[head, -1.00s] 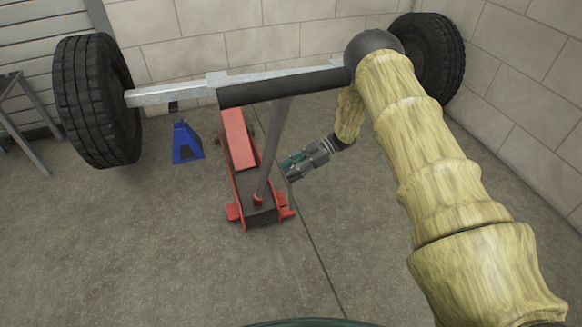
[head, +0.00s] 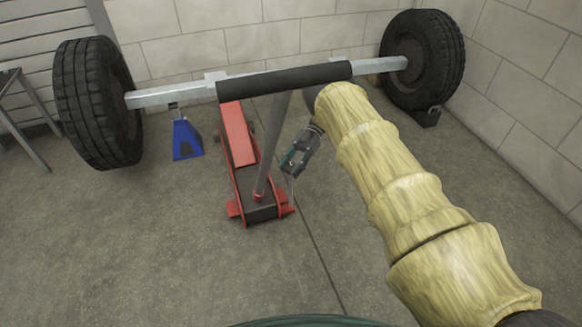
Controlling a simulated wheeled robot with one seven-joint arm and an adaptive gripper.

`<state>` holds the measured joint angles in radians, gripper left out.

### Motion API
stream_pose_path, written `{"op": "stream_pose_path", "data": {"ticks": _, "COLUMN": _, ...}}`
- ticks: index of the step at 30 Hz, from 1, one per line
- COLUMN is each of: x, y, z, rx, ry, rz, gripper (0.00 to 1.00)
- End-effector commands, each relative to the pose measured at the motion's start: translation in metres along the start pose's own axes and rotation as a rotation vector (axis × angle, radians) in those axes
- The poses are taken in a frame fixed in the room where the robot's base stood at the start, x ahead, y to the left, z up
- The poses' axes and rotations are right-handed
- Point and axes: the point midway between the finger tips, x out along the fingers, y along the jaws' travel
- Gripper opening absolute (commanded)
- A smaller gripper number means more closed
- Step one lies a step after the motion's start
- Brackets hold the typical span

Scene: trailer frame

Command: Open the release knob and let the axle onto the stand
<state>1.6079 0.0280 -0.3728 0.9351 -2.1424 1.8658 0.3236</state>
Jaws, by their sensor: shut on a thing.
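The grey axle (head: 165,95) runs between two black tyres, with the left tyre (head: 92,103) nearer the stand. The blue stand (head: 186,140) is upright on the floor under the axle's left part; I cannot tell whether its top touches the axle. The red floor jack (head: 238,135) reaches under the axle, and its grey handle (head: 273,140) rises to a black crossbar grip (head: 285,82). My gripper (head: 289,170) is right of the handle, above the jack's near right end. It is shut on the release knob, which the fingers largely hide; a thin stem shows below them.
A metal table (head: 28,125) stands at the left edge. Block walls close the back and right. The front floor is clear.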

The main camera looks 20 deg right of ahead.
Motion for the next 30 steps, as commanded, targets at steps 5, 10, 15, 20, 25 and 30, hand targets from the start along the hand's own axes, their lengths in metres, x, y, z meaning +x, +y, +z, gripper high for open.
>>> {"op": "stream_pose_path", "data": {"ticks": 5, "x": -0.001, "y": 0.0, "z": 0.0, "rx": 0.0, "ry": -0.001, "rz": -0.002, "gripper": 0.16}}
{"op": "stream_pose_path", "data": {"ticks": 10, "x": 0.0, "y": 0.0, "z": 0.0, "rx": 0.0, "ry": -0.001, "rz": -0.001, "gripper": 0.16}}
{"op": "stream_pose_path", "data": {"ticks": 15, "x": 0.0, "y": 0.0, "z": 0.0, "rx": 0.0, "ry": -0.001, "rz": -0.001, "gripper": 0.59}}
{"op": "stream_pose_path", "data": {"ticks": 20, "x": 0.0, "y": 0.0, "z": 0.0, "rx": -0.001, "ry": -0.001, "rz": -0.001, "gripper": 0.59}}
{"op": "stream_pose_path", "data": {"ticks": 25, "x": -0.003, "y": 0.0, "z": 0.0, "rx": -0.001, "ry": -0.001, "rz": -0.001, "gripper": 0.59}}
{"op": "stream_pose_path", "data": {"ticks": 30, "x": -0.019, "y": 0.0, "z": 0.001, "rx": -0.002, "ry": -0.002, "rz": -0.001, "gripper": 0.59}}
